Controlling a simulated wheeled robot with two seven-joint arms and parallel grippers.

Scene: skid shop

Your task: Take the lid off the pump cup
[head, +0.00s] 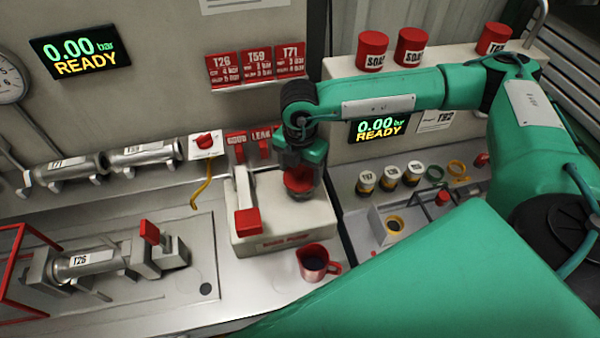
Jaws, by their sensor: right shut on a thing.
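The white pump box (275,238) stands on the bench in the middle of the head view, with a lever ending in a red handle (248,221) on its left side. My right gripper (299,178) points down over the right part of the pump box. It is shut on a round red lid (299,181), which shows between its fingers. The pump cup under the lid is mostly hidden by the gripper, and I cannot tell whether the lid still touches it. My left gripper is not in view.
A red jug (314,262) with dark liquid stands in front of the pump box. A steel cylinder marked T26 (90,264) lies in a fixture at left. Bare bench lies between fixture and pump.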

